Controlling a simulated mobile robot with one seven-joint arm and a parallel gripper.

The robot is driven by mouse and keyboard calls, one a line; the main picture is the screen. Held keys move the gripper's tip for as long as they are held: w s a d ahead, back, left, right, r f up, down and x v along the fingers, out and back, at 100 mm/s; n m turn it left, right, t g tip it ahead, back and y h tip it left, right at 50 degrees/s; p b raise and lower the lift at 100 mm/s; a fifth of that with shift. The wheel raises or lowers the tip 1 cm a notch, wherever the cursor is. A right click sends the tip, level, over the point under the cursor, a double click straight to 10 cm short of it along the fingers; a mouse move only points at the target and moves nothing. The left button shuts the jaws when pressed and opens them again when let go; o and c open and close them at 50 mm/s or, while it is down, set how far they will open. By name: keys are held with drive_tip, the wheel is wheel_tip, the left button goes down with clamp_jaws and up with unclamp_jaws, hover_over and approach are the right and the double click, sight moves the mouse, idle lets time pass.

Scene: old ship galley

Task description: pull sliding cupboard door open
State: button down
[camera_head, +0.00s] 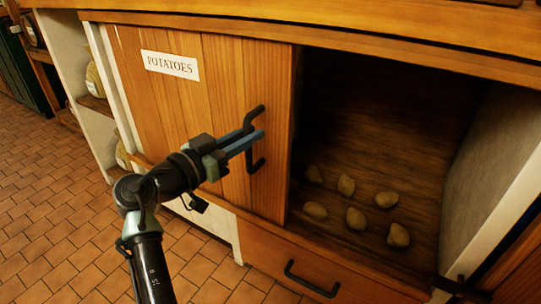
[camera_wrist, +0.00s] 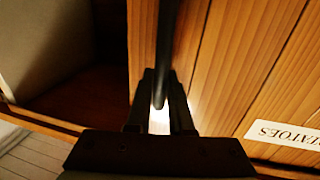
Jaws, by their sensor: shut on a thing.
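The sliding cupboard door (camera_head: 221,97) is orange planked wood with a white POTATOES label (camera_head: 170,65). It stands at the left of the opening, and the right part of the cupboard is uncovered. A dark upright bar handle (camera_head: 255,157) is near the door's right edge. My gripper (camera_head: 257,139) is shut on the handle about its middle. In the wrist view the handle (camera_wrist: 166,50) runs down between the two fingers (camera_wrist: 160,105), and the door (camera_wrist: 225,60) fills the right side.
Several potatoes (camera_head: 355,218) lie on the cupboard floor inside the opening. A drawer with a dark handle (camera_head: 311,281) is below. Open shelves (camera_head: 94,103) stand at the left. Tiled floor (camera_head: 50,215) is clear at the lower left. A wooden counter edge (camera_head: 300,31) overhangs the door.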

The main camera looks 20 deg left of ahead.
drive_tip(key=shift+w+a, duration=0.25)
drive_tip(key=shift+a, duration=0.55)
drive_tip(key=c, duration=0.8)
unclamp_jaws()
drive_tip(key=shift+d, duration=0.1)
drive_tip(key=p+v, duration=0.5)
drive_tip(key=v, duration=0.8)
